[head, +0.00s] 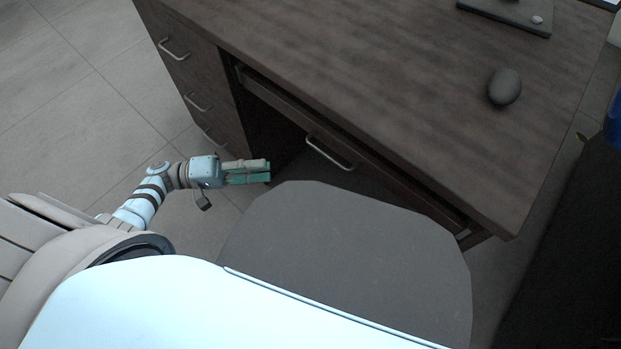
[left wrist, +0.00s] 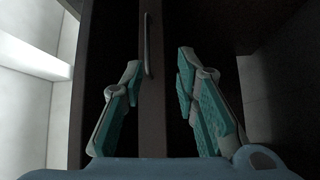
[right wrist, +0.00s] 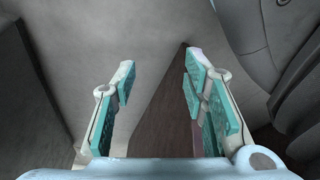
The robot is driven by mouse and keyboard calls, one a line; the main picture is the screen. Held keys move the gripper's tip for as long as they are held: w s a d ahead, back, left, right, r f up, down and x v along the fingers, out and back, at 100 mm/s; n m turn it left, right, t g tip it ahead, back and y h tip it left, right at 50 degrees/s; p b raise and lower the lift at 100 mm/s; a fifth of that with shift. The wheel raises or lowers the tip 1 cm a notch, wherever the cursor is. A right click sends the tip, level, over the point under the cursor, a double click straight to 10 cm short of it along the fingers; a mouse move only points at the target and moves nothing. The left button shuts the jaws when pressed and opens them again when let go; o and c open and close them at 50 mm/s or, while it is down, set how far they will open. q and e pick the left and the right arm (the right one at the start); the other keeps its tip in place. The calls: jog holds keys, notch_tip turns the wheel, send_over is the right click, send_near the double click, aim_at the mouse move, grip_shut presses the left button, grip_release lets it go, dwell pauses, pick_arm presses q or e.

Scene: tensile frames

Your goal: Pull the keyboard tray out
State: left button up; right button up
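The desk's keyboard tray (head: 285,108) shows as a dark wooden front just under the desktop edge, seemingly pushed in. Its metal bar handle (head: 330,154) is near the middle of that front. My left gripper (head: 268,171) is in front of the desk, left of the handle and apart from it. In the left wrist view, the open left fingers (left wrist: 158,85) are empty, with the handle (left wrist: 148,45) ahead between them. My right gripper (right wrist: 160,85) is open and empty in its wrist view; it is not visible in the head view.
A drawer column with several handles (head: 195,101) stands at the desk's left. A grey rounded seat (head: 345,245) is before the tray, close to my body. A dark oval object (head: 504,87) lies on the desktop. Tiled floor (head: 80,85) is clear at left.

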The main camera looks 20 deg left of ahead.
pick_arm(q)
jog(key=r+p+x, duration=0.2)
jog(key=x, duration=1.2)
jog(key=shift+h, duration=0.3)
jog(key=shift+w+r, duration=0.1)
jog(key=shift+r, duration=0.05)
grip_shut()
pick_arm(e)
jog(key=shift+s+d+r+g, duration=0.1)
jog(key=shift+s+d+g, duration=0.1)
jog(key=shift+s, duration=0.4)
jog(key=shift+s+d+r+g, duration=0.1)
jog(key=shift+s+d, duration=0.1)
jog(key=shift+s, duration=0.4)
